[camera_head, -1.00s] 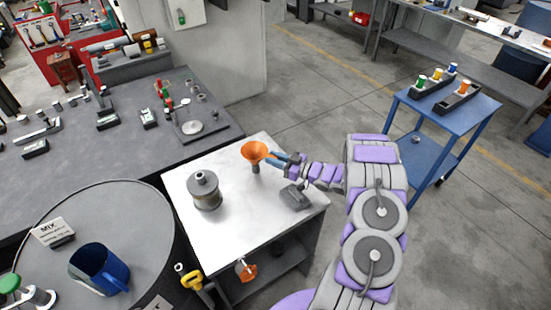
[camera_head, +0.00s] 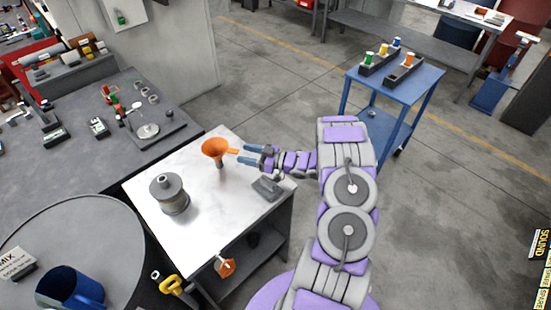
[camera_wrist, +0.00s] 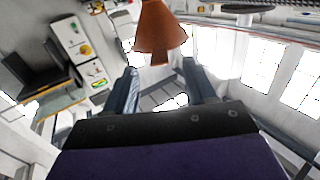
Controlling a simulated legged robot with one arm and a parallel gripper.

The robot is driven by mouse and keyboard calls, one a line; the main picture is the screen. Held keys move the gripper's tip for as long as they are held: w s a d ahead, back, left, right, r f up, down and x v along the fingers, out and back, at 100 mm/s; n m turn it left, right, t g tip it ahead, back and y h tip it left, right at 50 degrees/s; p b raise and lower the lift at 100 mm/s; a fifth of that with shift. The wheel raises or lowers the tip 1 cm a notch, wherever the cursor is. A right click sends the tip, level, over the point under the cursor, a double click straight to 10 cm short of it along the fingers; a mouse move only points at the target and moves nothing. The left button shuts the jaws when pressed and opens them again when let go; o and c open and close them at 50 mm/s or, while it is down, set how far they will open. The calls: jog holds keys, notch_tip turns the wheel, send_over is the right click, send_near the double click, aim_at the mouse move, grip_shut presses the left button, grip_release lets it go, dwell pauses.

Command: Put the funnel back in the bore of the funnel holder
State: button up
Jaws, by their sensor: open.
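The orange funnel (camera_head: 213,147) stands upright, mouth up, near the back of the metal-topped table, with its handle tab pointing toward my gripper. A short dark grey stem shows under its cone. I cannot tell whether that is a holder around the spout or the spout itself. A grey flanged cylinder (camera_head: 172,194) with a raised neck stands apart at the front left. In the wrist view the funnel (camera_wrist: 158,28) appears beyond the spread fingers (camera_wrist: 159,70).
A low dark grey block (camera_head: 267,188) lies on the table (camera_head: 215,205) below my gripper. A grey bench (camera_head: 75,165) adjoins behind. A blue cart (camera_head: 422,85) stands at right, with open floor between.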

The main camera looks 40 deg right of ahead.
jog(key=v, duration=1.3)
jog(key=shift+p, duration=0.4)
jog(key=shift+d, duration=0.15)
jog(key=w+d+r+m+g+h, duration=0.1)
jog(key=w+d+r+g+h, duration=0.15)
jog(key=w+h, duration=0.25)
jog(key=w+d+r+g+h, duration=0.1)
jog(key=w+d+r+h, duration=0.3)
jog(key=w, duration=0.1)
jog(key=s+a+r+m+g+h, duration=0.1)
jog(key=a+r+m+g+h, duration=0.15)
jog(key=r, duration=0.35)
jog(key=s+a+r+m+g+h, duration=0.1)
jog(key=r+h, duration=0.3)
jog(key=r, duration=0.2)
jog(key=s+a+r+m+g+y, duration=0.2)
jog(key=s+a+g+y, duration=0.4)
jog(key=s+a, duration=2.9)
jog(key=a+r+g, duration=0.1)
jog(key=g, duration=0.3)
jog(key=shift+s+r+b, duration=0.25)
jog(key=shift+s+b, duration=0.15)
